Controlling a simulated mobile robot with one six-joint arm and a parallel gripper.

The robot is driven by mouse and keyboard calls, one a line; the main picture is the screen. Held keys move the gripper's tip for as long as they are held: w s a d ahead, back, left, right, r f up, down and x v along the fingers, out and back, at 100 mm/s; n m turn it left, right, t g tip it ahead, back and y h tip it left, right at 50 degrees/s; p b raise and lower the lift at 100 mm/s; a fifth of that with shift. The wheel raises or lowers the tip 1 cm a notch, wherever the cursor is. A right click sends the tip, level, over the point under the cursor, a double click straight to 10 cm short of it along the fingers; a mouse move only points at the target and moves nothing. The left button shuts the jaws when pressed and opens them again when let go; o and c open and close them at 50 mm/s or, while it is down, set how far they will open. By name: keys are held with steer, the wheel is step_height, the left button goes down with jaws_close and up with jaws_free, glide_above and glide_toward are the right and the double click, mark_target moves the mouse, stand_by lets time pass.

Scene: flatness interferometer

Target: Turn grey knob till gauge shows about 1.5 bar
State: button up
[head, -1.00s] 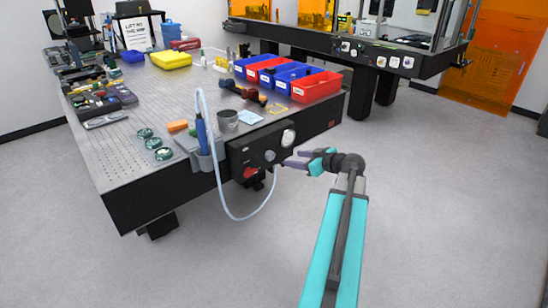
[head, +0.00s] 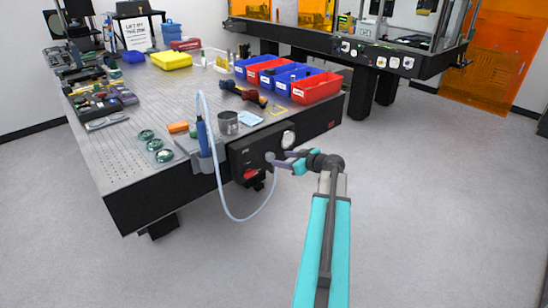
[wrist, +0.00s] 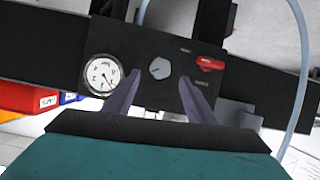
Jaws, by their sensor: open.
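The grey knob (wrist: 159,68) sits in the middle of a black panel (wrist: 150,45) on the table's front edge. The white round gauge (wrist: 103,75) is left of the knob in the wrist view and above right of it in the head view (head: 289,139). Its needle shows, but the numbers are too small to read surely. A red lever (wrist: 210,64) is on the knob's other side. My gripper (wrist: 154,84) is open, with its two fingers pointing at the panel on either side of the knob. I cannot tell whether they touch it.
A pale hose (head: 222,185) loops below the panel from a blue-handled tool (head: 202,136) in a holder. A metal cup (head: 228,123) stands on the table above the panel. The floor in front is clear.

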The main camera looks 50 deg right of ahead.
mark_target(272, 158)
steer(key=shift+p+x, duration=0.6)
steer(key=shift+x, duration=2.65)
steer(key=shift+f, duration=0.1)
steer(key=c, duration=1)
